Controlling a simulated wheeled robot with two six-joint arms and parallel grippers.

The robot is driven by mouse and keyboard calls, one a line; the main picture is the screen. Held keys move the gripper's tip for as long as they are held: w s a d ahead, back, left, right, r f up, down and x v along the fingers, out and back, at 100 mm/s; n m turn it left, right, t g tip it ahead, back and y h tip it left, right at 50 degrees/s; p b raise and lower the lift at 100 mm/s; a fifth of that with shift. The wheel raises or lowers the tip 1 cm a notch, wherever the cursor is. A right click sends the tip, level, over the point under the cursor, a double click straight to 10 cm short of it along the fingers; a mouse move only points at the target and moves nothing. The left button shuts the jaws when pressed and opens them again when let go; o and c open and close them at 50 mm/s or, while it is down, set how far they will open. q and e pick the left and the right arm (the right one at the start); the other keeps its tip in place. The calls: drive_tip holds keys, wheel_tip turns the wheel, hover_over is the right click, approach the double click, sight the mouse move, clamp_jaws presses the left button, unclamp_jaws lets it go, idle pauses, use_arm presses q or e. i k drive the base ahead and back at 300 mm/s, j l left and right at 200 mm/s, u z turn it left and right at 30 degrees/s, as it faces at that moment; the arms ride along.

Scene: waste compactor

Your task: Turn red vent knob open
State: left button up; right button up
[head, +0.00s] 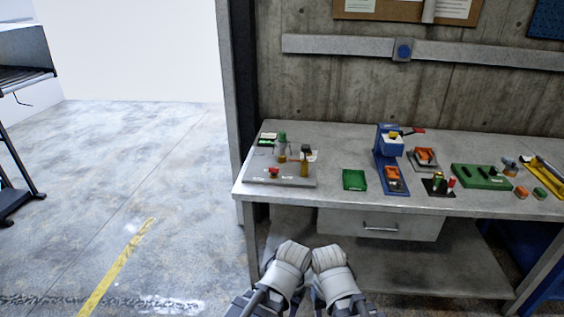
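A small red knob (274,171) sits low on the front left part of a grey panel (262,180) at the left end of the workbench. Upright green and amber fittings (282,148) stand behind it on the same panel. The knob is too small to tell how it is turned. My two arms come in at the bottom middle, with the left one (288,262) beside the right one (333,270), in front of the bench and away from the knob. Their fingertips cannot be made out, so I cannot tell whether either gripper is open or shut.
The workbench (330,200) has a drawer (380,225) below its top. Right of the panel are a green tray (354,180), a blue press (390,160) and a green block (481,177). A grey post (232,90) rises behind the bench's left end. Floor at left is open.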

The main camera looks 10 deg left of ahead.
sight(274, 171)
drive_tip(key=i+j, duration=0.45)
drive_tip(key=i, duration=0.15)
drive_tip(key=i+j, duration=0.45)
drive_tip(key=i, duration=0.2)
